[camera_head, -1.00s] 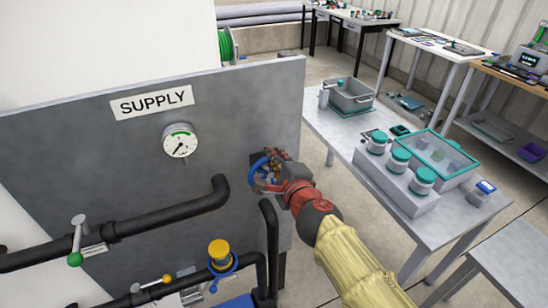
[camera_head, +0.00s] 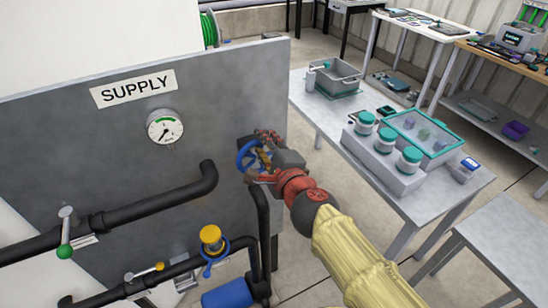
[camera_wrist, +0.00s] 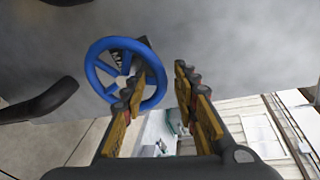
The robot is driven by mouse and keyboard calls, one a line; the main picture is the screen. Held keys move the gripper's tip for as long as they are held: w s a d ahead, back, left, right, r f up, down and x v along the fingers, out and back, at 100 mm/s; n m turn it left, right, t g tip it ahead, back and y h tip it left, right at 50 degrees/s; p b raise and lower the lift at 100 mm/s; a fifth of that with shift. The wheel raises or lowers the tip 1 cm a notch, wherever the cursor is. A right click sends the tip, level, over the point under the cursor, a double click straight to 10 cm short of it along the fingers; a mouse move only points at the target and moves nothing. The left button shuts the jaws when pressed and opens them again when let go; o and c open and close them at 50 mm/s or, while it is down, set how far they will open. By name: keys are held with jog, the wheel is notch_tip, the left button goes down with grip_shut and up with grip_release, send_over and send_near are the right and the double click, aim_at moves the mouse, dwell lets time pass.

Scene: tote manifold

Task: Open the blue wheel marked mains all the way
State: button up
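The blue wheel (camera_head: 240,157) is mounted at the right end of the grey panel, partly covered by my gripper in the head view. In the wrist view the blue wheel (camera_wrist: 92,62) faces me as a spoked ring, with a dark label behind its hub that I cannot read. My gripper (camera_wrist: 158,82) is open. Its left finger overlaps the lower right of the rim, and the right part of the rim shows in the gap between the fingers. The right finger is outside the rim. I cannot tell whether either finger touches it. My gripper (camera_head: 262,158) also shows in the head view.
The grey panel (camera_head: 100,130) carries a SUPPLY sign (camera_head: 133,88) and a round gauge (camera_head: 165,127). Black pipes (camera_head: 150,208) run in front, with a green-tipped lever (camera_head: 64,235) and a yellow knob (camera_head: 211,235). A table (camera_head: 420,205) with jars stands to the right.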

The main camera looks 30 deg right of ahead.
jog(key=d+v, duration=0.1)
jog(key=v, duration=0.8)
jog(key=shift+s+a, duration=0.2)
jog(key=shift+a, duration=0.3)
jog(key=shift+r, duration=0.1)
